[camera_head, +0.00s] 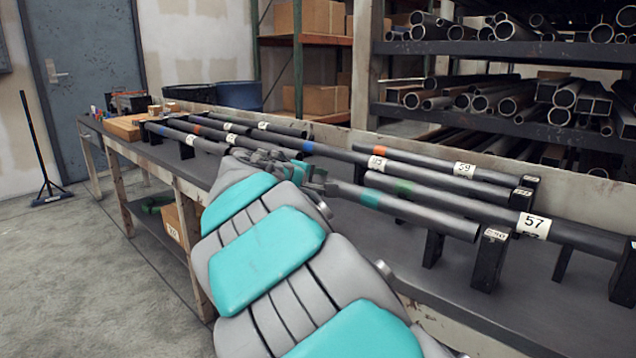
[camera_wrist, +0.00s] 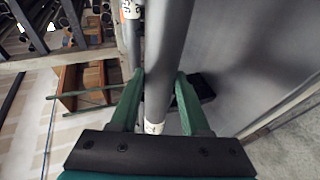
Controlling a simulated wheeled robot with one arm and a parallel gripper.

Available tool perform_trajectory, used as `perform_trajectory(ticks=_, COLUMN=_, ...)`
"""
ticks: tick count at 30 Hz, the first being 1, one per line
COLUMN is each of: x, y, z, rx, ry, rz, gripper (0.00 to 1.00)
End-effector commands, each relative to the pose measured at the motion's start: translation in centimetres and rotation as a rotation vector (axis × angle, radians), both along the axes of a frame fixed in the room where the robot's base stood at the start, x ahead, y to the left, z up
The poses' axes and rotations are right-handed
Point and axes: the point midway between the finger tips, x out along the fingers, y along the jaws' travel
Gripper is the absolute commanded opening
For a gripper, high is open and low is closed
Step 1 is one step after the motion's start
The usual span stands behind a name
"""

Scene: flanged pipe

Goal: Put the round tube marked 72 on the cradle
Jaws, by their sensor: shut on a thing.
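My gripper (camera_head: 316,179) reaches over the bench, with its fingers partly hidden by my arm in the head view. In the wrist view, my gripper's green fingers (camera_wrist: 160,88) are on either side of a grey round tube (camera_wrist: 166,50) and shut on it. A white label (camera_wrist: 154,127) shows on this tube, but its number cannot be read. In the head view a grey tube with a teal band (camera_head: 425,215) runs from my gripper to the right. Its right end is near a black tagged post (camera_head: 490,258); contact is unclear. No 72 is legible anywhere.
A tube marked 57 (camera_head: 535,227) and one marked 59 (camera_head: 464,169) lie close behind on black supports. More banded tubes lie at the left of the bench (camera_head: 440,315). Racks with pipes (camera_head: 505,100) stand behind.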

Motion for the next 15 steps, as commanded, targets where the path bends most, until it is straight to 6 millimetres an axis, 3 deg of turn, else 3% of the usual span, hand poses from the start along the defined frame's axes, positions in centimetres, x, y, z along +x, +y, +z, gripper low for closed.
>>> perform_trajectory(ticks=10, x=-0.01, y=0.01, z=-0.46, rx=0.0, ry=-0.002, rz=0.0, gripper=0.0)
perform_trajectory(ticks=11, x=-0.01, y=0.03, z=-0.39, rx=0.0, ry=-0.002, rz=0.0, gripper=0.5)
perform_trajectory(ticks=15, x=0.0, y=0.02, z=-0.41, rx=0.001, ry=-0.001, rz=0.0, gripper=0.65)
